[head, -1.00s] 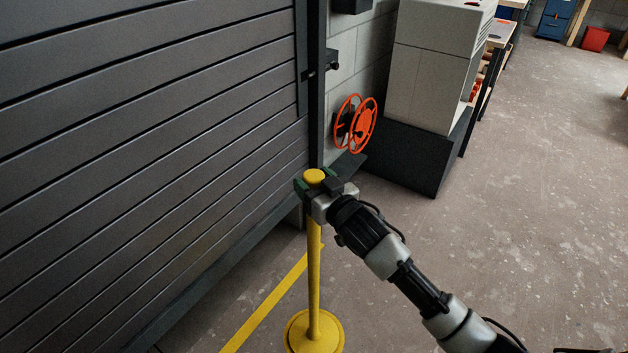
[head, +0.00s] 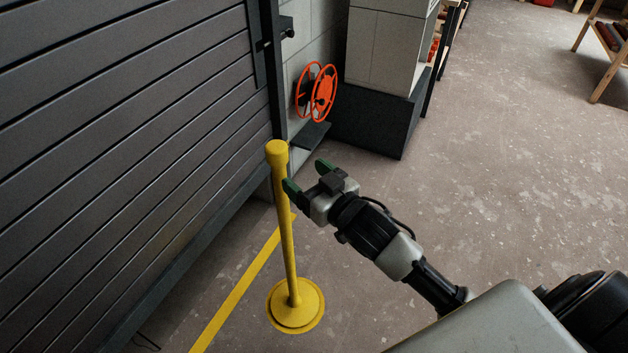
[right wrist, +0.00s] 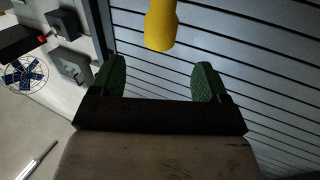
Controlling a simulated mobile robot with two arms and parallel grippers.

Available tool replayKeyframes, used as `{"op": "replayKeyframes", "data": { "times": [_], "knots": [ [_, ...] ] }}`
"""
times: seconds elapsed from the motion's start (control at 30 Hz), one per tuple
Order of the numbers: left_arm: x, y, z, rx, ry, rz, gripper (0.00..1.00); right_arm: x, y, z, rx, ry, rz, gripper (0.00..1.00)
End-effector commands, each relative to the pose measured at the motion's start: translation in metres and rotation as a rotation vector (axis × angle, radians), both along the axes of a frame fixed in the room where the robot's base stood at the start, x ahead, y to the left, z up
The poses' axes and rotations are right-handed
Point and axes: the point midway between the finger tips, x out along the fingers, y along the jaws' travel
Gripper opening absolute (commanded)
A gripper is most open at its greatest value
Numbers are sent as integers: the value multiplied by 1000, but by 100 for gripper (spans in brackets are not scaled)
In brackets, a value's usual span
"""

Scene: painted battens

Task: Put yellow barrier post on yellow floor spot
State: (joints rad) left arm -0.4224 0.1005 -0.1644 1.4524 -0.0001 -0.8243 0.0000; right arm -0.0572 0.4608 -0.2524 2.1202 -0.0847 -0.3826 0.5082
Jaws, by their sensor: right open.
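The yellow barrier post (head: 286,235) stands upright on the floor beside the grey slatted door in the head view. Its round base (head: 295,300) rests within a thin yellow rim, which looks like the yellow floor spot (head: 297,329), mostly hidden under the base. My right gripper (head: 307,178) is open and empty, just right of the post's upper part and apart from it. In the right wrist view the post's yellow top (right wrist: 160,25) shows beyond the open green fingertips (right wrist: 159,70). My left gripper is in no view.
The slatted door (head: 120,150) is close on the left. A yellow floor line (head: 235,290) runs beside the post. An orange reel (head: 316,92) and a dark-based cabinet (head: 370,120) stand behind. The floor to the right (head: 500,150) is clear.

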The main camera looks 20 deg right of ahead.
Motion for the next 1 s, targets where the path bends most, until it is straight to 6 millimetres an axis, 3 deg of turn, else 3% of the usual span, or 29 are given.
{"op": "replayKeyframes", "data": {
  "times": [0.13, 0.37, 0.47, 0.57, 0.67, 0.7, 0.8, 0.9, 1.0],
  "knots": [
    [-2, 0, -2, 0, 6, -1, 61, -15, -4, 0, -1, 0, 0, 76],
    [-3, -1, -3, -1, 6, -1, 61, -20, -6, -2, -3, 6, -2, 76],
    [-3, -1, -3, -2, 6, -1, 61, -18, -11, -28, -17, 70, -32, 76],
    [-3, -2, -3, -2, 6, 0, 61, -22, -22, -92, -60, 228, -92, 76],
    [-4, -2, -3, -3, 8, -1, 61, -44, -32, -183, -127, 468, -152, 76],
    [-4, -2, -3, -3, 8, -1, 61, -61, -35, -221, -155, 574, -168, 76],
    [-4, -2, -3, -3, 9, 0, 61, -113, -34, -305, -222, 827, -176, 76],
    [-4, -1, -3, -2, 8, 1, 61, -172, -27, -367, -272, 1042, -155, 76],
    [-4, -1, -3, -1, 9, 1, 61, -222, -19, -406, -305, 1203, -123, 76]
  ]
}}
